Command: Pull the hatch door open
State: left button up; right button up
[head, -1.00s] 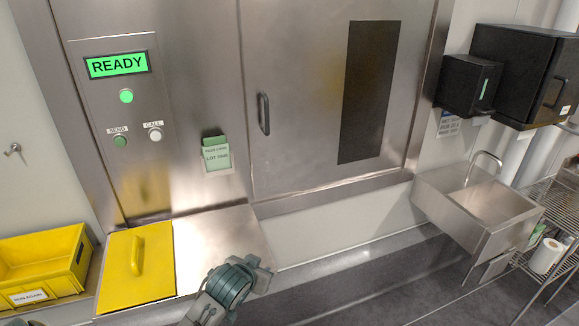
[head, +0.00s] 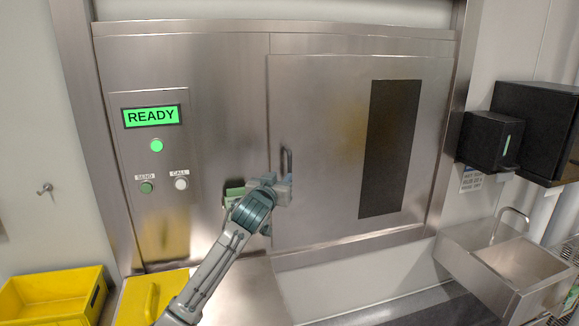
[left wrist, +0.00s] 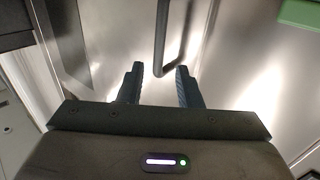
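The hatch door (head: 320,130) is a steel panel with a dark window strip, and it looks closed in its frame. Its dark vertical handle (head: 287,160) is on the door's left side. My left gripper (head: 284,186) is at the lower end of the handle in the head view and partly covers it. In the left wrist view the handle (left wrist: 161,45) comes down between the two fingertips of the left gripper (left wrist: 159,70), with gaps on both sides. The fingers are open. My right gripper is in neither view.
A panel with a green READY display (head: 152,116) and buttons is left of the door. A green card holder (head: 233,192) is just left of my gripper. A yellow bin (head: 55,300) and a yellow lid (head: 150,298) are below. A sink (head: 505,265) is at right.

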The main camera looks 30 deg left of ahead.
aim_at(289, 168)
pick_arm(q)
jog(key=p+x, duration=0.3)
jog(key=x, duration=0.5)
jog(key=shift+w, duration=0.15)
jog(key=shift+w+a+f+p, duration=0.15)
jog(key=shift+w+p, duration=0.15)
jog(key=shift+w, duration=0.15)
grip_shut()
